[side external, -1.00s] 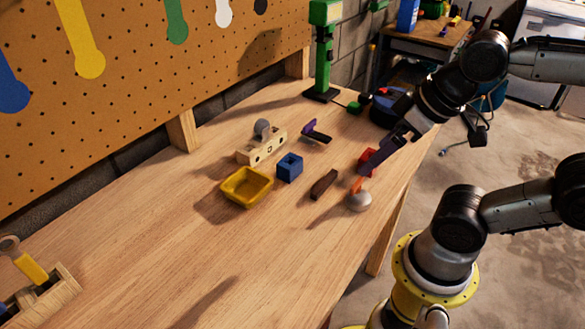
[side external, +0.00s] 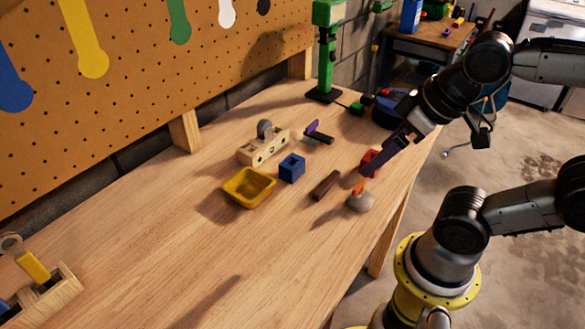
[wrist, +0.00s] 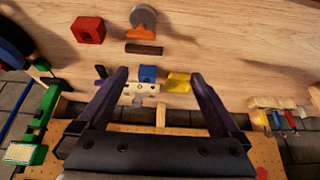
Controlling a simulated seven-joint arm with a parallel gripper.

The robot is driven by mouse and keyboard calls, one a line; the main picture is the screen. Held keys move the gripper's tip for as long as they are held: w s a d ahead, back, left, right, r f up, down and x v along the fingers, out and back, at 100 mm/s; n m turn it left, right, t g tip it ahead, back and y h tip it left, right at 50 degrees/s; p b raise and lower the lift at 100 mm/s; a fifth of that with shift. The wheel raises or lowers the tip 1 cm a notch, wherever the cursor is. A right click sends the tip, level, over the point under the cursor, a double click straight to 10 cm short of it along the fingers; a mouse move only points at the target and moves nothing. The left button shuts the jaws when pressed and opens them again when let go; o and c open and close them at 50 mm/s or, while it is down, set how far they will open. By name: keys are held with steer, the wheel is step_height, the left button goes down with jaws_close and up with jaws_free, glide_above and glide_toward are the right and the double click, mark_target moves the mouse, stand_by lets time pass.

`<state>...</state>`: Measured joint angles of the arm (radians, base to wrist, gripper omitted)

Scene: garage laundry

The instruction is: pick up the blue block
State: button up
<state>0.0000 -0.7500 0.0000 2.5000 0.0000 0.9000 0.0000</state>
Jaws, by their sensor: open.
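The blue block (side external: 292,168) sits on the wooden bench (side external: 262,238), just right of the yellow tray and in front of the pale wooden piece. It also shows in the wrist view (wrist: 148,73), seen between my two fingers. My gripper (side external: 368,170) is open and empty, above the right side of the bench near the red block. In the wrist view my gripper (wrist: 157,78) has its dark purple fingers spread wide apart. The blue block is away from the fingers and not touched.
A yellow tray (side external: 248,187), a pale wooden piece (side external: 262,146), a dark brown bar (side external: 325,185), a red block (side external: 370,159) and a grey-headed tool (side external: 360,202) lie around it. A green stand (side external: 327,60) rises at the back.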

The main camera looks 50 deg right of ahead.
stand_by(0.6)
steer(key=w+r+g, duration=0.1)
steer(key=w+r, duration=0.5)
steer(key=g, duration=0.5)
glide_above(290, 162)
step_height(290, 162, down, 15)
steer(key=shift+s+a+f, duration=0.1)
steer(key=shift+s+f, duration=0.05)
steer(key=shift+f, duration=3.05)
steer(key=c, duration=1.4)
steer(key=shift+r, duration=0.15)
